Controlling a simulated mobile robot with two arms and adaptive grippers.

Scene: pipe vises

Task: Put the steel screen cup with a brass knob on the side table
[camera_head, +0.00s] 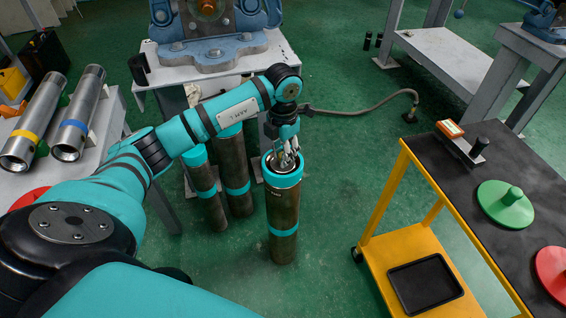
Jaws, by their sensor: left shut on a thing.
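My left gripper (288,157) points down into the open top of a standing dark pipe (284,212) with teal bands. Its fingers are shut on a small steel piece at the pipe's mouth, which looks like the steel screen cup (283,166). The fingers and the pipe rim hide most of it, and I cannot make out the brass knob. A pale table (117,135) stands at the left, holding two steel tubes with yellow and blue bands; it may be the side table. My right gripper is not in view.
Two more dark pipes (236,172) stand behind the held spot. A blue-grey vise (212,55) sits on a bench at the back. A yellow cart (405,265) with a black top, green disc (505,204) and red disc (553,272) stands right. Green floor between is clear.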

